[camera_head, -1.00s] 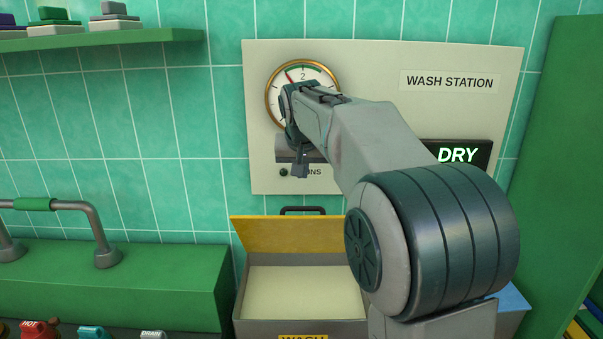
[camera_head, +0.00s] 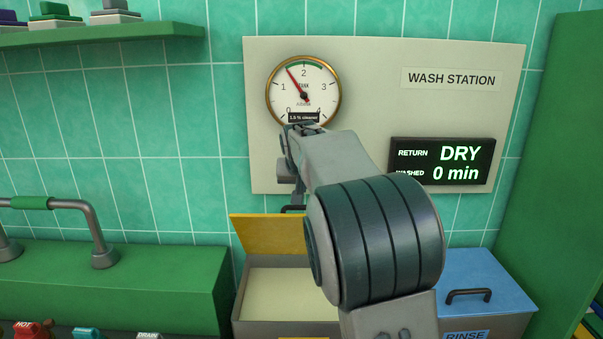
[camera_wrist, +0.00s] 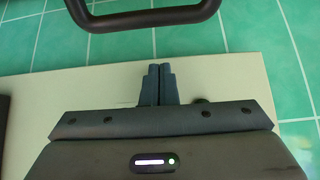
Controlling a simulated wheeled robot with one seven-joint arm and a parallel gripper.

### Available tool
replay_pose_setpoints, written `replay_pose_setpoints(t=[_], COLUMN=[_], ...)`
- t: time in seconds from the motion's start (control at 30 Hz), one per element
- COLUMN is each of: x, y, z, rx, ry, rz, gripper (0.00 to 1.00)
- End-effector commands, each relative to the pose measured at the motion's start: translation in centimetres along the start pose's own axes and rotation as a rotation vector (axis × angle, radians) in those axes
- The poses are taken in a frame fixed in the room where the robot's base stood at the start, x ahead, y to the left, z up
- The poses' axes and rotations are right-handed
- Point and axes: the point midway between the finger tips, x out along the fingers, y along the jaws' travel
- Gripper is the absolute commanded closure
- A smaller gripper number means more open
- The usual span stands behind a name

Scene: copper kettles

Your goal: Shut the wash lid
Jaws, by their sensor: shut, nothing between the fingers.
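The yellow wash lid (camera_head: 265,233) stands open, tilted up at the back of the grey wash box (camera_head: 240,328). The box's pale inside shows, and my arm covers its right part. The lid's dark handle (camera_head: 290,209) shows partly at its top edge, behind my arm. In the wrist view a dark bar handle (camera_wrist: 140,19), apparently the lid's, crosses the top of the picture, apart from my fingertips. My gripper (camera_wrist: 159,68) is shut and empty. In the head view my gripper (camera_head: 299,198) is partly hidden, low in front of the wall panel and above the lid.
The cream wash station panel (camera_head: 370,70) carries a gauge (camera_head: 303,93) and a DRY display (camera_head: 442,162). A blue-lidded rinse box (camera_head: 485,275) is shut at right. A green counter with a grey pipe (camera_head: 95,230) is at left. A green cabinet side (camera_head: 560,150) bounds the right.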

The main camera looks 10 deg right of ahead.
Motion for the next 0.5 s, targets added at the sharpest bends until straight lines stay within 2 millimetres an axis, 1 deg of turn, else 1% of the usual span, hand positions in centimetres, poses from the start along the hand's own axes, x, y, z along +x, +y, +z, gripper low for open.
replay_pose_setpoints(t=[0.2, 0.33, 0.5], x=[-0.9, -1.1, -1.3], y=[-0.1, 0.0, 0.0], z=[2.4, 3.3, 3.8], rx=[-0.001, -0.001, 0.002], ry=[-0.001, -0.001, 0.0], rz=[-0.002, -0.001, -0.001], gripper=[1.0, 1.0, 1.0])
